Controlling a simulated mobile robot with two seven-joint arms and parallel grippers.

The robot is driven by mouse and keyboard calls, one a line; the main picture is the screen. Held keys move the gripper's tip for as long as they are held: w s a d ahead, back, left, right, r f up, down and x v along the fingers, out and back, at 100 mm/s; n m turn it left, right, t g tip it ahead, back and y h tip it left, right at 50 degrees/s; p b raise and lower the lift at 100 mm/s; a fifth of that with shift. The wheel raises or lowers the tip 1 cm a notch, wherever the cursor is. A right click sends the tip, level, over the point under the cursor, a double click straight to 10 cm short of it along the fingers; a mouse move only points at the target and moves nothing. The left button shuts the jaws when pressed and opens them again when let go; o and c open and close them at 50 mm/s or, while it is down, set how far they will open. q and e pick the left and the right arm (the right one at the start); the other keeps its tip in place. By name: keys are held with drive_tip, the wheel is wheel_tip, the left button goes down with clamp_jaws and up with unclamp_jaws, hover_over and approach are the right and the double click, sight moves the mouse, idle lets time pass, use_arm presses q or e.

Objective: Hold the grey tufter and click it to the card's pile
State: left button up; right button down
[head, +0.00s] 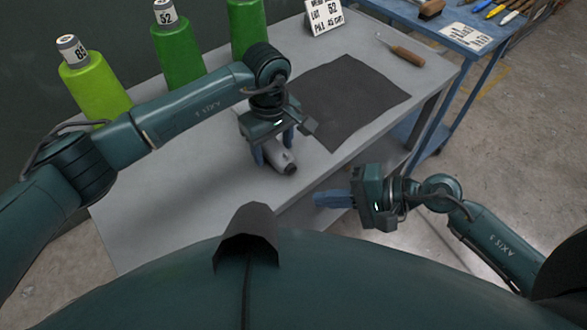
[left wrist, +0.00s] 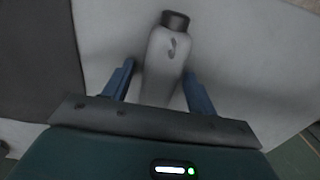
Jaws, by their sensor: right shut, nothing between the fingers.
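The grey tufter (head: 284,161) lies on the grey table, its dark end toward the front edge. My left gripper (head: 273,150) is over it, fingers pointing down on either side. In the left wrist view the tufter (left wrist: 165,60) lies between the two blue fingers (left wrist: 160,88), with a gap visible at the left finger, so the gripper looks open around it. The white card (head: 323,15) stands at the back of the table with lot and pile lines; its pile line looks like 45 mm, in small print. My right gripper (head: 328,199) is shut and empty, off the table's front edge.
A dark mat (head: 350,100) lies on the grey table (head: 205,190). Green yarn cones (head: 178,55) with numbered labels line the back left. A wooden-handled tool (head: 404,52) lies near the right corner. A blue bench (head: 450,32) with tools stands behind.

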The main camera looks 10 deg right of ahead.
use_arm(q)
drive_tip(key=shift+o, duration=0.3)
wheel_tip(320, 180, up, 12)
idle(0.4)
